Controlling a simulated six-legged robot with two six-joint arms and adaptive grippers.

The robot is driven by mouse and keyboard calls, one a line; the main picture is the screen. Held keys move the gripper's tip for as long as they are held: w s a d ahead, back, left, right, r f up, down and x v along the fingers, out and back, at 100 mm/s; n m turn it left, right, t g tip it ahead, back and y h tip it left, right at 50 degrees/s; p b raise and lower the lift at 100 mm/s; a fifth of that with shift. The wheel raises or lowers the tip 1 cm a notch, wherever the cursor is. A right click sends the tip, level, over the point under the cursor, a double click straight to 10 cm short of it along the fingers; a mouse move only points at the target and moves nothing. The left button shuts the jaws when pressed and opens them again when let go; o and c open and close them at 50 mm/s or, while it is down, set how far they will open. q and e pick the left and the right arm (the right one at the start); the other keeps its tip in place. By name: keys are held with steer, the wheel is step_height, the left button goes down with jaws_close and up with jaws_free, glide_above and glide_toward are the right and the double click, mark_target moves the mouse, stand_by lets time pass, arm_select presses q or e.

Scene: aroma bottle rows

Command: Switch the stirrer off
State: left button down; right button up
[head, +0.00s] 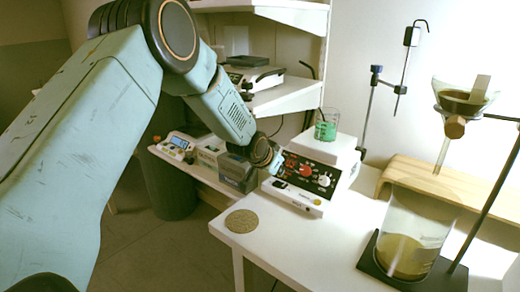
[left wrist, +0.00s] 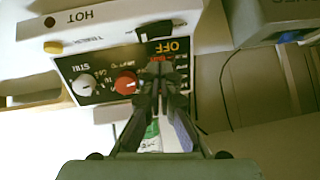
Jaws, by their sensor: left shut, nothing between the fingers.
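The stirrer (head: 325,151) is a white unit with a black front panel, standing on the white bench. Its panel has a red knob (left wrist: 125,83), a white knob (left wrist: 85,86) and a black switch (left wrist: 165,29) by an orange OFF label, shown upside down in the left wrist view. A beaker of green liquid (head: 326,131) stands on its top plate. My left gripper (head: 276,168) is shut and empty, at the left end of the panel. In the left wrist view its fingertips (left wrist: 159,72) are beside the red knob, near the OFF label; contact is unclear.
A round cork mat (head: 241,221) lies on the bench's front left. A filter funnel (head: 465,98) on a stand is above a large beaker (head: 410,240) at right. A wooden ledge (head: 450,184) runs behind. Boxes and a small meter (head: 178,143) sit on the lower left shelf.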

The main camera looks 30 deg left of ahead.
arm_select(q)
steer(key=a+p+v, duration=0.2)
steer(key=p+v, duration=0.3)
steer(key=v, duration=0.5)
steer(key=shift+r+p, duration=0.4)
steer(key=shift+w, duration=0.15)
